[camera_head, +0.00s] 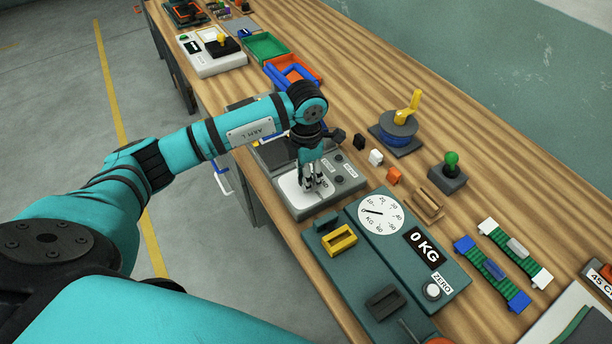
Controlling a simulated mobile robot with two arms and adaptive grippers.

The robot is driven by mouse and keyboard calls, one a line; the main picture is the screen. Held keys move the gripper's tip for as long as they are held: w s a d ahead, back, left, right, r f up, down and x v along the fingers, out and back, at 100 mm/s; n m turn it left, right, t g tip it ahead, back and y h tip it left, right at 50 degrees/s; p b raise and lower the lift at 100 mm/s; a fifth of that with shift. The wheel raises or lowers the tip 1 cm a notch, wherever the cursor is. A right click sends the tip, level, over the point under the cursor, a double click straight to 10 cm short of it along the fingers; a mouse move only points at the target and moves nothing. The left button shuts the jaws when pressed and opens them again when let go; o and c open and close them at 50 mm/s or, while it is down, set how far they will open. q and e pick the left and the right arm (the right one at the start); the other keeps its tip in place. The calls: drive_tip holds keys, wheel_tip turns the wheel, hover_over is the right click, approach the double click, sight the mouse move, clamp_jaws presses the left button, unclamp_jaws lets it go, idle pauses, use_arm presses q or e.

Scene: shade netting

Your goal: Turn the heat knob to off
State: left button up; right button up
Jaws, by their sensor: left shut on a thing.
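A grey device (303,211) with a pale top plate and a dark control panel stands near the left edge of the workbench. Small knobs or buttons (339,179) show on the panel, with lettering too small to read. My left gripper (315,186) points down at this panel, its fingers close together on a small part there. That part is mostly hidden by the fingers; from its place it seems to be the heat knob, but its pointer and setting cannot be seen. My right gripper is not in view.
A green scale (445,267) with a dial stands just in front. Small blocks (376,157), a green-knobbed joystick (450,172) and a yellow-handled spool (398,128) lie to the right. Red and green trays (262,47) stand beyond. The bench's far right strip is clear.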

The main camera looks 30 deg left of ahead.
use_arm(q)
drive_tip(key=n+b, duration=0.1)
drive_tip(key=n, duration=0.5)
drive_tip(key=shift+n+b, duration=0.3)
drive_tip(key=shift+b, duration=0.1)
drive_tip(key=n+b, duration=0.1)
drive_tip(key=n, duration=0.5)
drive_tip(key=shift+w+r, duration=0.1)
drive_tip(key=n, duration=0.6)
drive_tip(key=shift+n, duration=0.4)
drive_tip(key=n, duration=0.5)
drive_tip(key=shift+n+p, duration=0.3)
drive_tip(key=shift+p, duration=0.1)
drive_tip(key=o, duration=1.1)
drive_tip(key=shift+o, duration=0.2)
